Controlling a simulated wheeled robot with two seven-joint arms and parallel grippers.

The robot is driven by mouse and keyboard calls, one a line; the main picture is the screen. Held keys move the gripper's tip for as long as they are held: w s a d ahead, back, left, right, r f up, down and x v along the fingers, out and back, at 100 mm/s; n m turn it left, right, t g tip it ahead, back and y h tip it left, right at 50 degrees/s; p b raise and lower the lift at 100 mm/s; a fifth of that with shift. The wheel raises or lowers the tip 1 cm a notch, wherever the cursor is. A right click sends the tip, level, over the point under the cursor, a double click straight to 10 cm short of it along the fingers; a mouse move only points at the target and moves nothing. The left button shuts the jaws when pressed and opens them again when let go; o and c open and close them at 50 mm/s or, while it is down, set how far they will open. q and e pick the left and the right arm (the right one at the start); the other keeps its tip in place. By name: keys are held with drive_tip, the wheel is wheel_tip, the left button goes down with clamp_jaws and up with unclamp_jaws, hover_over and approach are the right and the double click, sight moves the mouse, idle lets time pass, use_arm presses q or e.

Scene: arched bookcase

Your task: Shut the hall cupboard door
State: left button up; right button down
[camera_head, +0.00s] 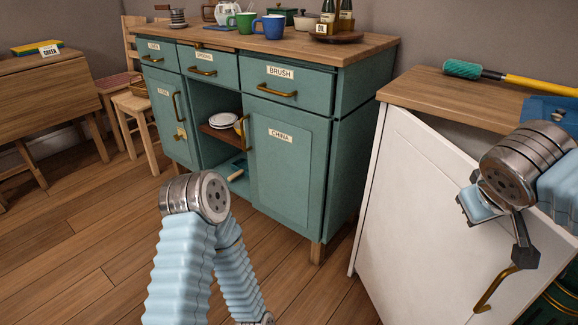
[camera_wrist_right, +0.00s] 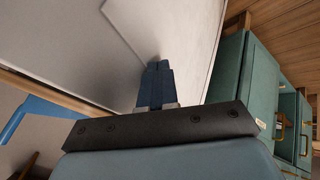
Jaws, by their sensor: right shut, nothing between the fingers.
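The hall cupboard's white door (camera_head: 440,215) stands open in the head view, swung out towards me from its left side. Its brass handle (camera_head: 497,290) is near the free right edge. My right gripper (camera_head: 526,256) is in front of the door, just above the handle. In the right wrist view its fingers (camera_wrist_right: 155,72) are shut and empty, with the tips close to the white door (camera_wrist_right: 185,45); I cannot tell if they touch. My left arm rises at the lower middle of the head view, but its fingers do not show.
A teal dresser (camera_head: 290,170) stands to the left. A dark green container (camera_head: 560,305) shows beyond the door's free edge. Floor (camera_head: 80,250) is clear at left.

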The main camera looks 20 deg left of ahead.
use_arm(q)
wheel_tip(320, 180, up, 7)
drive_tip(key=d+p, duration=0.2)
drive_tip(key=p, duration=0.5)
drive_tip(key=shift+s, duration=0.25)
use_arm(e)
drive_tip(key=w+d+n+y, duration=0.1)
drive_tip(key=w+d, duration=1.3)
drive_tip(key=shift+w+n, duration=0.35)
drive_tip(key=shift+n, duration=0.05)
use_arm(q)
drive_tip(key=shift+d, duration=0.1)
